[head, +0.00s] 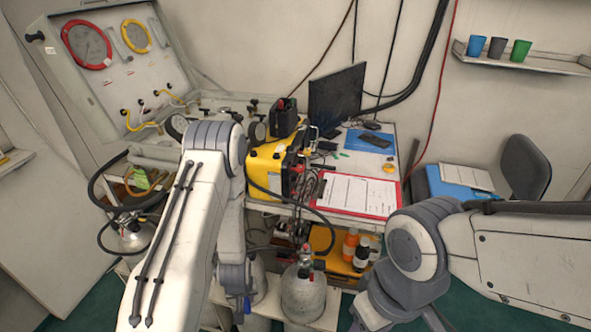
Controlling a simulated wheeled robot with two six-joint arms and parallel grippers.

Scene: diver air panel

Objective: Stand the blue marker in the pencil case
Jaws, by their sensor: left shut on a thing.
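My left arm reaches in from the left and bends down in front of the bench. Its gripper (240,308) is low in the picture, small and partly hidden by my own arm. It is shut on a thin blue thing, which looks like the blue marker (247,305); only a short piece of it shows. I cannot make out a pencil case for certain. My right arm comes in from the right and bends down at the lower right; its gripper is out of the picture.
A yellow case (268,170) stands on the bench beside a red clipboard (353,194) and a dark monitor (337,97). A wall shelf (545,64) holds coloured cups. Hoses hang at the left.

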